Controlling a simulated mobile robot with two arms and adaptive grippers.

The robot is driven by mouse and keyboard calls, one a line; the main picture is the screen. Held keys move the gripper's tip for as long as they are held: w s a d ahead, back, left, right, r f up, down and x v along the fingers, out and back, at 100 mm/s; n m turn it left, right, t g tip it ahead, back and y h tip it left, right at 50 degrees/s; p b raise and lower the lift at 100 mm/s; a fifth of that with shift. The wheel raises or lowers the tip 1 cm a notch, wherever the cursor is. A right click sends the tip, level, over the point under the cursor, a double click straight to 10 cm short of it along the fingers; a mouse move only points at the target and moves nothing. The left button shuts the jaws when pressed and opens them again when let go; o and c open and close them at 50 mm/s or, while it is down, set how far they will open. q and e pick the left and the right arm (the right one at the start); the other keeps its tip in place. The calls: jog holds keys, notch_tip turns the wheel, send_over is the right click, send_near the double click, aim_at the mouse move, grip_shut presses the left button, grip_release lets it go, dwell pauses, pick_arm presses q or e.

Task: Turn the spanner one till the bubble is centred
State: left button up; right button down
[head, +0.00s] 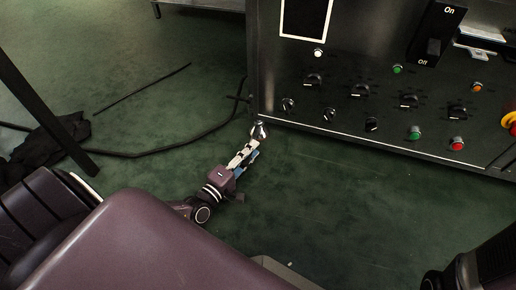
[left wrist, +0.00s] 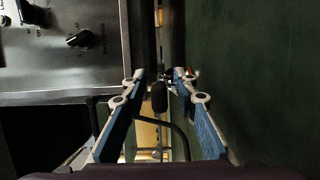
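I see no spanner, spanner symbol or bubble level that I can make out. My left gripper (head: 253,145) is low and in front of the panel's lower left corner. A shiny metal piece (head: 260,130) shows at its tips; I cannot tell what it is. In the left wrist view the fingers of the left gripper (left wrist: 160,76) stand apart, with a dark rounded thing (left wrist: 159,97) seen between them, apparently untouched. My right gripper is out of view.
A black On/Off switch (head: 435,45) is at the panel's upper right, and a red and yellow button (head: 510,122) at the right edge. A black knob (left wrist: 80,39) shows in the left wrist view. A dark cable (head: 150,153) lies on the green floor (head: 330,210).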

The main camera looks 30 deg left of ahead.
pick_arm(q)
jog(key=shift+w+d+b, duration=0.2)
jog(key=shift+w+b, duration=0.45)
jog(key=shift+w, duration=1.2)
grip_shut()
